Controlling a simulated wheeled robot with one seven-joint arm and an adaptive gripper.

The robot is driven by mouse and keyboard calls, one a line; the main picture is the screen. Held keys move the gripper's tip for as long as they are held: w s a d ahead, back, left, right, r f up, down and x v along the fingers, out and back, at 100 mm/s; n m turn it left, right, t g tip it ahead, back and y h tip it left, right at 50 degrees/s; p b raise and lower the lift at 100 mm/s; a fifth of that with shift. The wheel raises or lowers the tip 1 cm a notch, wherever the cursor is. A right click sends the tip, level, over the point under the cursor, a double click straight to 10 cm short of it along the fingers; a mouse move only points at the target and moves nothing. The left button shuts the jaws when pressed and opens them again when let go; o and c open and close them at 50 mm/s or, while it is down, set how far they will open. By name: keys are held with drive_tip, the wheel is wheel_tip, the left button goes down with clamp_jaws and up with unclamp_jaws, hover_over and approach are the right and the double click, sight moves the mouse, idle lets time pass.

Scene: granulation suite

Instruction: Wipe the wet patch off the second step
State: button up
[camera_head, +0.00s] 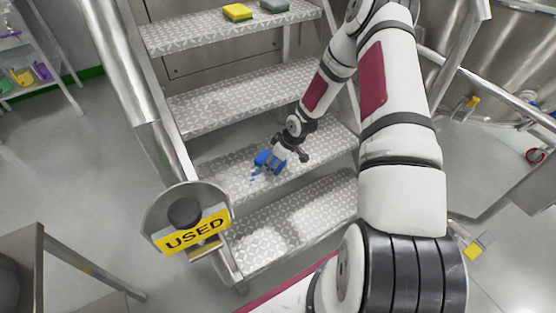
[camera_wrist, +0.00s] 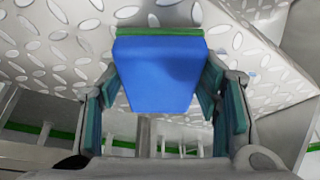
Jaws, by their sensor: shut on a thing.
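My gripper (camera_head: 272,161) is over the second step (camera_head: 325,145) from the bottom, shut on a blue sponge (camera_head: 263,157) with a green layer. In the wrist view the sponge (camera_wrist: 158,75) sits between the two teal-padded fingers, its green edge toward the patterned metal tread. The sponge is at or just above the tread; I cannot tell if it touches. A wet patch (camera_head: 254,175) shows as small bluish marks on the second step, just left of and below the sponge. Part of it may be hidden by the sponge and gripper.
A yellow sponge (camera_head: 237,12) and a grey sponge (camera_head: 274,6) lie on the top step. A round holder with a yellow USED sign (camera_head: 195,232) and a dark thing in it stands by the left rail (camera_head: 155,125). The lowest step (camera_head: 310,215) is clear.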

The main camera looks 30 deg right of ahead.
sight(241, 179)
drive_tip(key=shift+s+a+f+b, duration=0.15)
drive_tip(key=shift+a+b, duration=0.2)
drive_tip(key=shift+a, duration=1.2)
drive_tip(key=shift+w+a+f+b, duration=0.1)
drive_tip(key=shift+a+b, duration=0.25)
drive_tip(key=shift+a, duration=1.2)
drive_tip(key=shift+a+r+b, duration=0.2)
drive_tip(key=shift+a+b, duration=0.35)
drive_tip(key=shift+a, duration=2.45)
drive_tip(key=shift+r, duration=0.1)
drive_tip(key=shift+r+p, duration=2.1)
drive_tip(key=shift+r, duration=0.85)
drive_tip(key=shift+r+p, duration=1)
drive_tip(key=shift+r, duration=0.5)
drive_tip(key=shift+r, duration=0.1)
